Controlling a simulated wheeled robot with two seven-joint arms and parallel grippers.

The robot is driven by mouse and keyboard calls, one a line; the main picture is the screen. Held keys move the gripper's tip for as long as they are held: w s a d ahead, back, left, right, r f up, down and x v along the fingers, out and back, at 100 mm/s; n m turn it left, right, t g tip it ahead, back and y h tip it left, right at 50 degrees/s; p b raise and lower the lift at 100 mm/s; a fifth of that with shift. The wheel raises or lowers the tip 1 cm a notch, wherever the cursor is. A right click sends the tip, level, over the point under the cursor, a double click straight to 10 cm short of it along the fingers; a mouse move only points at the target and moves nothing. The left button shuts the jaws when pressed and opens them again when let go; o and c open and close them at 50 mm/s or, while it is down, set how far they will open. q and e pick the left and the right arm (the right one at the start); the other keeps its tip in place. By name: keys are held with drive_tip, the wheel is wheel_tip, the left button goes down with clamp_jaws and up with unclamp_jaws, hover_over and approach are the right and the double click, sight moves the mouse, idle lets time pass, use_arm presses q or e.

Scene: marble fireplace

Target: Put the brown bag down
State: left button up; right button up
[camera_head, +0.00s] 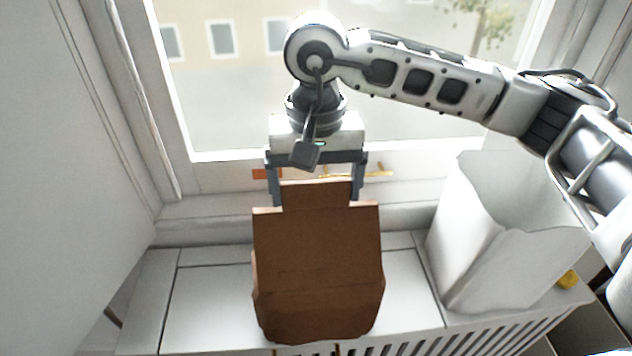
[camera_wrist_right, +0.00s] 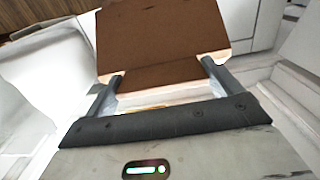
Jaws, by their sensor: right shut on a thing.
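The brown bag (camera_head: 318,270) hangs upright below my right gripper (camera_head: 316,190), over the white ledge (camera_head: 210,300) in front of the window. My right gripper is shut on the top of the bag, one finger at each side of its upper flap. The bag's lower end is near the front edge of the ledge; I cannot tell whether it touches. In the right wrist view the brown bag (camera_wrist_right: 160,40) fills the space between and beyond the fingers (camera_wrist_right: 160,82). My left gripper is not in view.
A white paper bag (camera_head: 490,250) stands on the ledge at the right. A yellow thing (camera_head: 568,279) shows beside it. The window (camera_head: 230,80) is behind, a white wall (camera_head: 70,160) is at the left. The ledge left of the brown bag is clear.

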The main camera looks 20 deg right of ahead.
drive_tip(key=shift+f, duration=0.1)
drive_tip(key=o, duration=1)
drive_tip(key=shift+o, duration=0.2)
drive_tip(key=shift+r, duration=0.35)
wheel_tip(320, 180, up, 12)
drive_tip(key=shift+f+b, duration=0.2)
drive_tip(key=shift+b, duration=0.2)
